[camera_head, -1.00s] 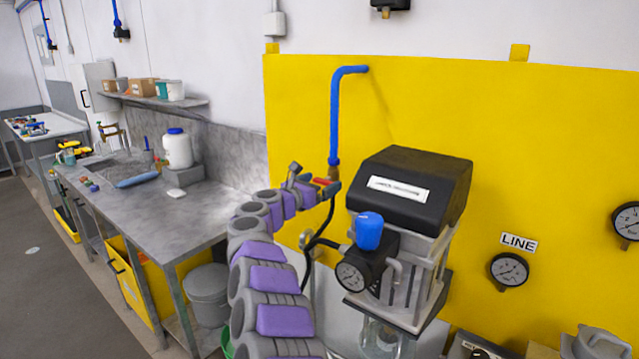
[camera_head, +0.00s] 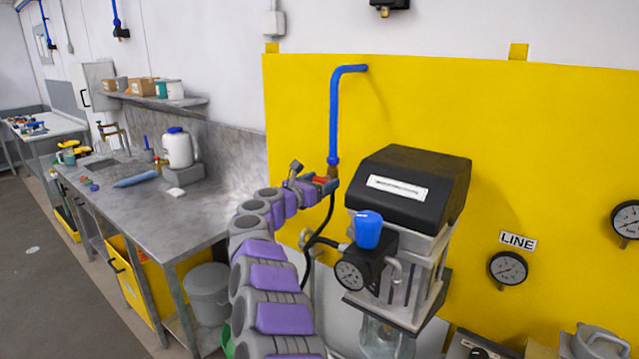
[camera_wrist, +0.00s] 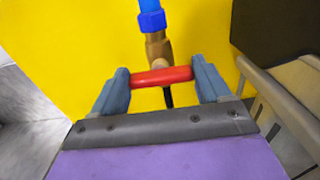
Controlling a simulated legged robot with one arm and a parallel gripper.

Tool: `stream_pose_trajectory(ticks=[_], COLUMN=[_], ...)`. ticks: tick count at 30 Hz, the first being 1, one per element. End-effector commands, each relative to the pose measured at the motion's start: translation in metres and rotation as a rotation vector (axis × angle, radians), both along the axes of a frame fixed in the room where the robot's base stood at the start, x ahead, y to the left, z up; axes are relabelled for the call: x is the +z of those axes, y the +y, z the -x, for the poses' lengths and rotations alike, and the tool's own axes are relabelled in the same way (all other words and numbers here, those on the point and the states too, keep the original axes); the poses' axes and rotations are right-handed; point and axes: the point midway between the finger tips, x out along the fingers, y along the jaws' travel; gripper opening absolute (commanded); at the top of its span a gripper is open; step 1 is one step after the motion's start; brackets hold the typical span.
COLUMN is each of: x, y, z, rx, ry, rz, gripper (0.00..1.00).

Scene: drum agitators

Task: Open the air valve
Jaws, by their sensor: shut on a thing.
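The air valve is a brass body (camera_wrist: 158,48) at the lower end of a blue pipe (camera_head: 335,120) on the yellow wall panel. Its red handle (camera_wrist: 161,77) lies crosswise to the pipe, nearly level in the wrist view. The red handle (camera_head: 322,180) also shows in the head view, partly hidden by my gripper. My gripper (camera_wrist: 162,80) is shut on the red handle, with one blue-grey finger at each end of it. In the head view my gripper (camera_head: 318,184) is at the valve, just below the pipe end.
A black-topped unit (camera_head: 415,190) with a blue knob (camera_head: 368,229) and a gauge stands close to the right of my gripper. A black hose (camera_head: 326,220) hangs below the valve. A grey workbench (camera_head: 140,210) is at the left.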

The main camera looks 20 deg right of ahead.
Motion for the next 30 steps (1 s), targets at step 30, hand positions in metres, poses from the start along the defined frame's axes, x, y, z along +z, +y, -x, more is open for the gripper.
stream_pose_trajectory(ticks=[30], x=[0.0028], y=[0.0037], z=[-0.0051], rx=[0.006], ry=[0.552], rz=[0.369], gripper=[0.46])
